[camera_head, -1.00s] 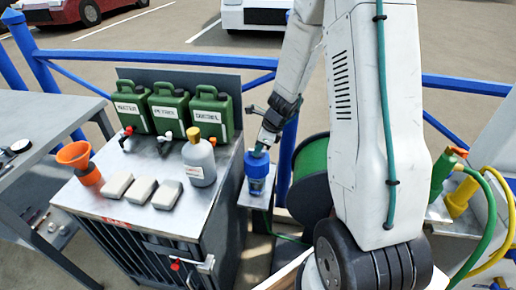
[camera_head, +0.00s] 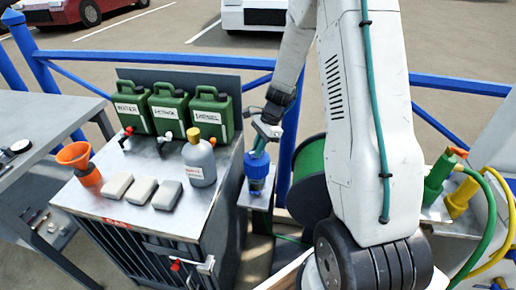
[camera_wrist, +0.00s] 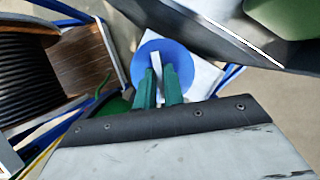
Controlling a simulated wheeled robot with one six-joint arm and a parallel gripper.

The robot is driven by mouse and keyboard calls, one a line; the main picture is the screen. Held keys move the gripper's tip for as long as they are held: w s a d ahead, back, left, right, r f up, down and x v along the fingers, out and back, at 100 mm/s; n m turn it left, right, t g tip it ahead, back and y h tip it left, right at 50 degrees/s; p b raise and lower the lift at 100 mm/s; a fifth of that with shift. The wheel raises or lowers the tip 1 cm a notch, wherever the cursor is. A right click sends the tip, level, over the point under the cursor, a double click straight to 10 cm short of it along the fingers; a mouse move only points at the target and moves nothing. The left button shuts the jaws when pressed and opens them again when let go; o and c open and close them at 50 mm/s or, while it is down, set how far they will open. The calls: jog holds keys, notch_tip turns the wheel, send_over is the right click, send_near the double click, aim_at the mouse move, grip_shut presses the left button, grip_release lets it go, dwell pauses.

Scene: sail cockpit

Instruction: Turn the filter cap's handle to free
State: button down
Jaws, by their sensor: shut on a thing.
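In the head view my gripper (camera_head: 259,152) comes down onto the cap from above. The fingers hide part of the handle.
Green jerrycans (camera_head: 168,108), a grey bottle (camera_head: 199,162), an orange funnel (camera_head: 78,160) and pale blocks (camera_head: 141,190) stand on the cabinet left of the filter. A green hose reel (camera_head: 310,170) is close on the right. Blue rails (camera_head: 450,87) run behind.

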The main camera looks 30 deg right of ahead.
jog(key=n+g, duration=0.1)
jog(key=n, duration=0.1)
jog(key=n+g, duration=0.1)
jog(key=n, duration=0.2)
jog(key=shift+w, duration=0.15)
jog(key=shift+a+n+g+h, duration=0.1)
jog(key=shift+n+g+h, duration=0.25)
jog(key=shift+n, duration=0.85)
jog(key=shift+n+g+h, duration=0.25)
jog(key=shift+n+g, duration=0.1)
jog(key=shift+n, duration=0.85)
jog(key=shift+w, duration=0.1)
jog(key=c, duration=1.5)
grip_release()
jog(key=v, duration=0.7)
jog(key=shift+w+r, duration=0.15)
jog(key=shift+r, duration=0.2)
jog(key=shift+n, duration=0.3)
